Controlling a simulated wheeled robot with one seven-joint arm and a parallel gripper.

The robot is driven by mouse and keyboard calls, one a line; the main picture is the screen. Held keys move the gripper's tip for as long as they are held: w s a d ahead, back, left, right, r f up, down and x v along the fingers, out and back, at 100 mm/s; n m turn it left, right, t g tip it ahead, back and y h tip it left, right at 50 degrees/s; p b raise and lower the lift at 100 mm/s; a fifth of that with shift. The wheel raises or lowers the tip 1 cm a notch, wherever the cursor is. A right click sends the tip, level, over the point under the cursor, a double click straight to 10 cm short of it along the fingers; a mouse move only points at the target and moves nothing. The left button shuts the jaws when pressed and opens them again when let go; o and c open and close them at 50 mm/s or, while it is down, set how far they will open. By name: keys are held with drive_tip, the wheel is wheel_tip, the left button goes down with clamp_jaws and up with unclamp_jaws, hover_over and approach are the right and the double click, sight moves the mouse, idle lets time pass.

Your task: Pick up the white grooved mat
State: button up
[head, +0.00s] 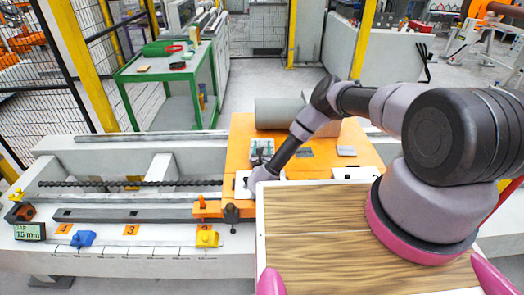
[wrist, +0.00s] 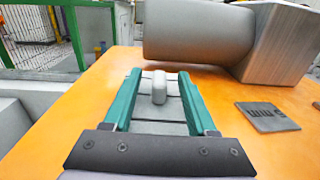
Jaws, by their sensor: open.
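The white grooved mat (wrist: 174,113) lies flat on the orange table top (wrist: 95,88). In the wrist view it looks pale grey, with dark grooves across it and a raised rounded block (wrist: 159,87) on top. My gripper (wrist: 159,74) is open, its two teal fingers on either side of the mat and block. Whether the fingers touch the mat I cannot tell. The dark gripper body hides the mat's near end. In the head view my gripper (head: 262,149) is at the left part of the orange table, and the mat shows only small between the fingers.
A large grey cylinder with a block-like end (wrist: 200,36) lies behind the mat. A dark slotted plate (wrist: 267,116) lies to the right. A wood-topped tray (head: 320,235) is in the foreground. A green workbench (head: 170,72) stands farther back left.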

drive_tip(key=shift+w, duration=0.7)
clamp_jaws()
drive_tip(key=shift+r, duration=0.1)
